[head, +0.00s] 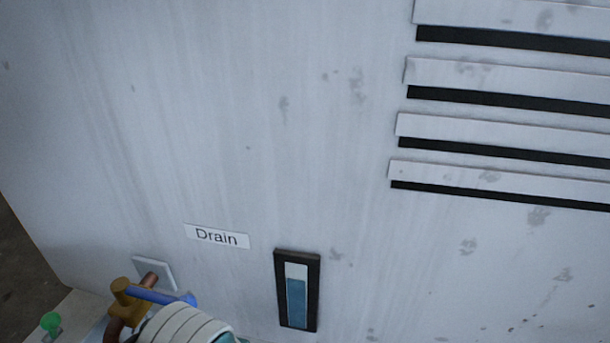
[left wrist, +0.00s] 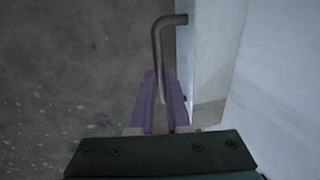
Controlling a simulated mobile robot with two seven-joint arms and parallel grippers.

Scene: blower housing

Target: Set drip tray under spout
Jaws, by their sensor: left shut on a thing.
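The drain spout (head: 116,328) is a copper pipe with a brass valve body (head: 128,300) and a blue lever (head: 160,296), at the lower left of the head view under a "Drain" label (head: 217,236). In the left wrist view my left gripper (left wrist: 163,88) has purple fingers shut on a grey bent rod (left wrist: 157,40). The rod bends right at its far end and meets a pale panel. I cannot tell whether the rod belongs to the drip tray; no tray shows clearly. My right gripper is in neither view.
The pale housing wall (head: 180,130) fills the head view, with louvres (head: 500,130) at right and a level gauge (head: 297,290) low down. A green knob (head: 51,322) stands at the lower left. Bare grey floor (left wrist: 70,70) lies left of my left gripper.

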